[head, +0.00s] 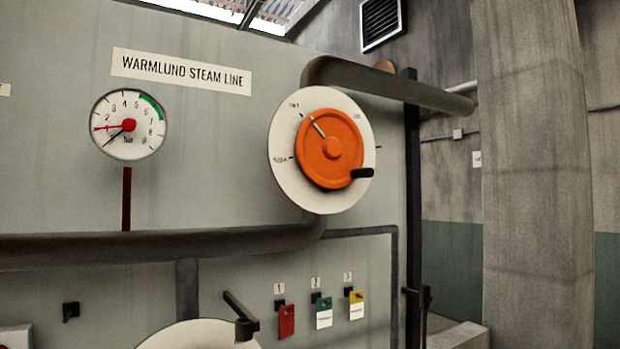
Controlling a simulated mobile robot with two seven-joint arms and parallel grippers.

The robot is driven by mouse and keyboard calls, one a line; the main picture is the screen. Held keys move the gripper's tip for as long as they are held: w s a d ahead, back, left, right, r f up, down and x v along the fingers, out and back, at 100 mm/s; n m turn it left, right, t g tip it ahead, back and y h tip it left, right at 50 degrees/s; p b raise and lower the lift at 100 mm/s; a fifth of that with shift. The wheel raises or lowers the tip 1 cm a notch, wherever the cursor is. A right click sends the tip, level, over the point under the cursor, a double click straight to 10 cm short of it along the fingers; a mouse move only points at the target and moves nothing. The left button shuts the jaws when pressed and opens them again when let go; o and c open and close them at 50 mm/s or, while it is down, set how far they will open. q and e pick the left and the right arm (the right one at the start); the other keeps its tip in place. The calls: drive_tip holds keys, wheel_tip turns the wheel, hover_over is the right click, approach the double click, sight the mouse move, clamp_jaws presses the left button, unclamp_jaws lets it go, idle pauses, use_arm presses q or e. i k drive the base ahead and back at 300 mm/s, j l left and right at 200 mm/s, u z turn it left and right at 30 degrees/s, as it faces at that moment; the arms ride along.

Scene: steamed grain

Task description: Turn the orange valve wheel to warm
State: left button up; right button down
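The orange valve wheel (344,138) is mounted on a round off-white dial plate (287,130) on the grey panel. Its black handle knob (362,173) sticks out at the lower right of the wheel. A pale pointer line (318,128) on the wheel points to the upper left, roughly toward a small label (294,104). Another small label (280,160) is at the plate's left and one (357,116) at its upper right; their lettering is too small to read surely. Neither of my grippers is in view, and nothing touches the wheel.
Dark pipes (150,247) run below and above the wheel. Red (287,322), green (324,318) and yellow (356,311) tags hang below. A black lever (238,308) juts over another plate (185,338).

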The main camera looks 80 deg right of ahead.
sight(329, 145)
drive_tip(key=k+l+z, duration=0.2)
drive_tip(key=k+l, duration=0.55)
